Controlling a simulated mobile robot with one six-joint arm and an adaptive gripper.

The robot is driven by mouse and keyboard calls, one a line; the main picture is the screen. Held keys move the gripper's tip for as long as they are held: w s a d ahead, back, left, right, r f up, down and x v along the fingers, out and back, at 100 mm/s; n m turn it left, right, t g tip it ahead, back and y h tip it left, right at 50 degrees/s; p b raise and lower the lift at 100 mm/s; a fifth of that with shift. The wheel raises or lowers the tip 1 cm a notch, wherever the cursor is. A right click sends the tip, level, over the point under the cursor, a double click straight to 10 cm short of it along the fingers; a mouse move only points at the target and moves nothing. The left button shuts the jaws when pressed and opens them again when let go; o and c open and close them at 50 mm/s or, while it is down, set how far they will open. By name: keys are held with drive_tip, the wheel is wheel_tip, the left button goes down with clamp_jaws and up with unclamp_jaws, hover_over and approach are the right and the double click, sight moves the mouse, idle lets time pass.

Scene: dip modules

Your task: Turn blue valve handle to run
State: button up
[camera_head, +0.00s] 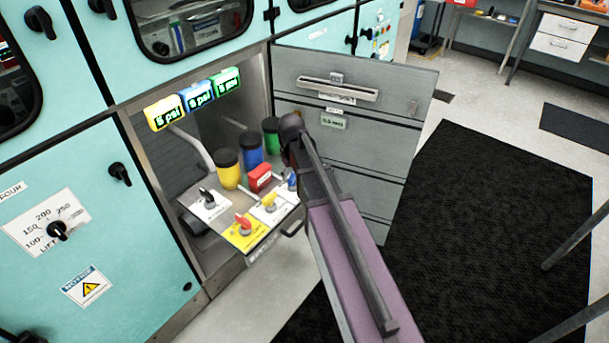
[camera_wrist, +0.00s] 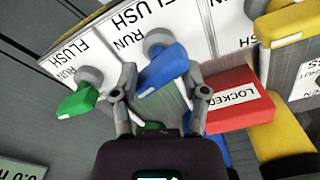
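The blue valve handle (camera_wrist: 165,68) sits on a grey knob on a white plate with RUN and FLUSH labels (camera_wrist: 130,40). In the wrist view its white-marked end points to the lower left. My gripper (camera_wrist: 160,82) is open, with one finger on either side of the handle; the wrist view does not clearly show whether either finger touches it. In the head view a small part of the blue handle (camera_head: 292,182) shows at the right end of the valve tray (camera_head: 262,243), beside my arm. My gripper is hidden there.
A green handle (camera_wrist: 78,102) is left of the blue one in the wrist view. A red LOCKED block (camera_wrist: 228,88) is close right. Yellow, blue and green canisters (camera_head: 228,170) stand behind the valves. An open grey door (camera_head: 345,140) is behind my arm.

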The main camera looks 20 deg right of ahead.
drive_tip(key=n, duration=0.4)
drive_tip(key=shift+n, duration=0.3)
wheel_tip(320, 180, up, 14)
drive_tip(key=p, duration=1.4)
drive_tip(key=s+r+m+p, duration=0.1)
drive_tip(key=s+m, duration=0.6)
drive_tip(key=s, duration=0.9)
drive_tip(key=shift+s+a, duration=0.15)
drive_tip(key=shift+a, duration=0.25)
drive_tip(key=shift+r, duration=0.1)
drive_tip(key=o, duration=0.6)
drive_tip(key=n+b, duration=0.1)
drive_tip(key=n, duration=1.5)
hover_over(293, 174)
drive_tip(key=shift+a+f, duration=0.1)
drive_tip(key=shift+f, duration=0.7)
drive_tip(key=shift+f+b, duration=0.1)
drive_tip(key=shift+b, duration=0.2)
